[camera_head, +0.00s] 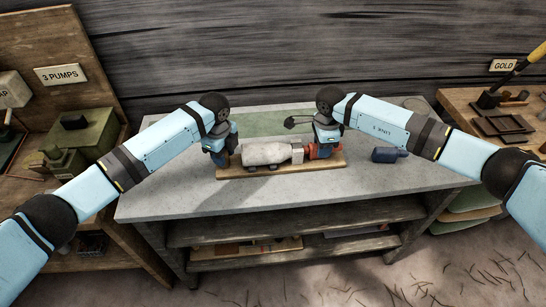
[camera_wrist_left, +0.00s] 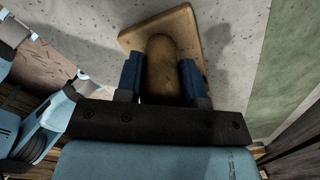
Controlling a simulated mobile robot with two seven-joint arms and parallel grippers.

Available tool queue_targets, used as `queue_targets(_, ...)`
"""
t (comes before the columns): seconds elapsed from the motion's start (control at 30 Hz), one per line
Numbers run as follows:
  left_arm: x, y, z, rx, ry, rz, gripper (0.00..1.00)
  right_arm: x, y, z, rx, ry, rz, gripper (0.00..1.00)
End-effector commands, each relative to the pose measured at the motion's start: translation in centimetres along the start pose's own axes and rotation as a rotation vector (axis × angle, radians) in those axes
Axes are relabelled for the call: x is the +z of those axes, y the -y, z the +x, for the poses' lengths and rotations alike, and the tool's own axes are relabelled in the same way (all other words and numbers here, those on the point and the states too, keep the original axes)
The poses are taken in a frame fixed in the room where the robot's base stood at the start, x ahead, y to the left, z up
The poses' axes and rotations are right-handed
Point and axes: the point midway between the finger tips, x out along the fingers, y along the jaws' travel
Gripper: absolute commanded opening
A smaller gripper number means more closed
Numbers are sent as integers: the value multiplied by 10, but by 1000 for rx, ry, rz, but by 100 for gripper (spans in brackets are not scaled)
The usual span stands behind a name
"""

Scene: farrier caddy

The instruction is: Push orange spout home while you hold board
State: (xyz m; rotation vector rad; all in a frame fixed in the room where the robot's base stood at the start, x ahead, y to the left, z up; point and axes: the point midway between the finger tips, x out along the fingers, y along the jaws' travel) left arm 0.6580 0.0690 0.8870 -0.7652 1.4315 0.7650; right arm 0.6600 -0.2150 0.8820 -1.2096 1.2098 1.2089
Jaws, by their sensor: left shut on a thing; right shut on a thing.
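A wooden board (camera_head: 255,173) lies on the grey bench. A pale grey bottle-shaped body (camera_head: 266,154) lies on its side along it, with a light collar (camera_head: 297,154) at its right end. The orange spout (camera_head: 336,149) is at the board's right end, partly hidden by my right gripper (camera_head: 323,148), which is shut on it. I cannot tell whether the spout is fully seated against the collar. My left gripper (camera_head: 221,155) is at the board's left end. In the left wrist view its fingers (camera_wrist_left: 160,78) are shut around a rounded wooden grip (camera_wrist_left: 166,55) on the board (camera_wrist_left: 132,38).
A dark blue bottle-like object (camera_head: 388,155) lies on the bench (camera_head: 160,196) right of the board. A green mat (camera_head: 268,123) and a small dark tool (camera_head: 296,122) are behind. The bench front is clear. Side benches hold a green box (camera_head: 88,135) and dark trays (camera_head: 503,125).

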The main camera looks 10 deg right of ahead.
Motion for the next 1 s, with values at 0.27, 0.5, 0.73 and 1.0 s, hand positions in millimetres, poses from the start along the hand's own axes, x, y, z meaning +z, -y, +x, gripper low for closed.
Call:
queue_targets(0.27, -1, -1, 2, 2, -1, 1, 0, 5, 0, 0, 0, 1, -1, 9)
queue_targets(0.5, -1, -1, 2, 2, -1, 1, 0, 8, 0, 0, 0, 1, -1, 9)
queue_targets(0.73, -1, -1, 2, 2, -1, 1, 0, 12, 0, 0, -1, 1, 0, 9)
queue_targets(1.0, -1, -1, 2, 2, -1, 1, 0, 16, 0, 0, -1, 2, 0, 9)
